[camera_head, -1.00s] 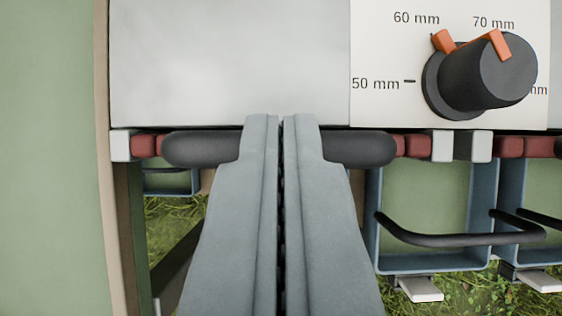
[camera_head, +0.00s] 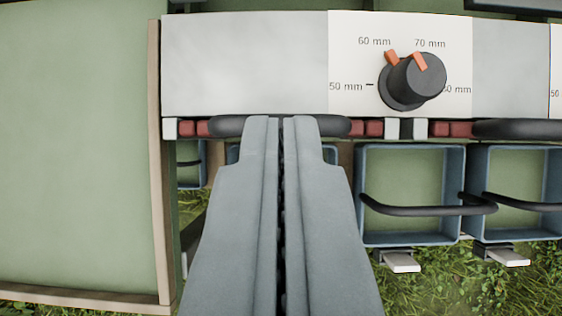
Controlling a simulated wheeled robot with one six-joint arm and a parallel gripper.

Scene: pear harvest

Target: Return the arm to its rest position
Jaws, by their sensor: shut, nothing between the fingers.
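My gripper (camera_head: 281,122) is in the middle of the view, its two grey fingers pressed together with nothing between them. Its tips overlap, in the picture, the black bar (camera_head: 230,126) along the lower edge of a pale panel. I cannot tell whether they touch it. The fingers hide the middle of that bar and part of the frames below. The rest of my arm is not in view.
A black dial (camera_head: 416,79) with an orange pointer sits on a white scale plate (camera_head: 350,50) marked in mm. Blue-framed bins (camera_head: 362,195) with black handles hang below, over grass (camera_head: 450,290). A green wood-edged panel (camera_head: 80,150) fills the left.

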